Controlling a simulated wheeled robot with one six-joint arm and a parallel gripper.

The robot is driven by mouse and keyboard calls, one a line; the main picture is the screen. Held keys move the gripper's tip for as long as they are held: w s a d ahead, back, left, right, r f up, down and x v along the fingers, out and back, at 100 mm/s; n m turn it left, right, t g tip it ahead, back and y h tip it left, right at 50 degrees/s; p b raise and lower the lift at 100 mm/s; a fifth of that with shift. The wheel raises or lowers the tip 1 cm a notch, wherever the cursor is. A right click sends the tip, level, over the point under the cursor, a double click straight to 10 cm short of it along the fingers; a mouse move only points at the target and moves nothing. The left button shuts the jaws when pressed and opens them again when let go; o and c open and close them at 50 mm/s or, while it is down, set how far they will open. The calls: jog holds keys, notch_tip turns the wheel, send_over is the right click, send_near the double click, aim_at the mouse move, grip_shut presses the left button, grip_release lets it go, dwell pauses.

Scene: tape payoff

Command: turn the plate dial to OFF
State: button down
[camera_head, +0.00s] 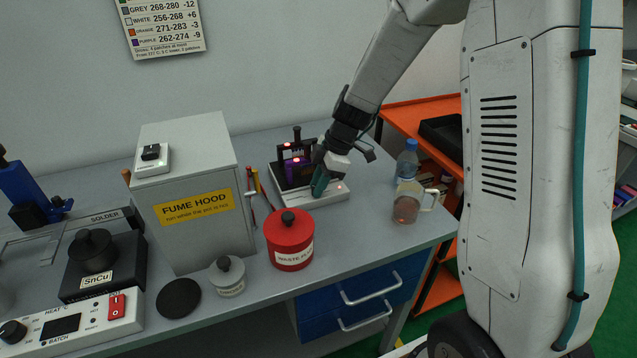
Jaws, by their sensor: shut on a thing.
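A white plate unit (326,196) with a dark and purple fixture (296,168) on top stands near the back right of the bench. Small red lights glow on it. My gripper (320,184), with dark teal fingers, reaches down from the upper right to the front right of this unit. Its fingers are closed at the unit's surface, where the plate dial appears to be between them. The fingers hide the dial, so its pointer and the OFF mark cannot be read.
A red waste pot (289,245) stands in front of the unit. The grey fume hood (200,215) is to its left. A glass jug (407,203) and a blue bottle (407,162) stand close on the right. A heater panel (80,330) is at the lower left.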

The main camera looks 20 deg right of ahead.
jog(key=shift+f, duration=0.1)
jog(key=c, duration=1.5)
grip_release()
jog(key=shift+d, duration=0.1)
jog(key=v, duration=0.8)
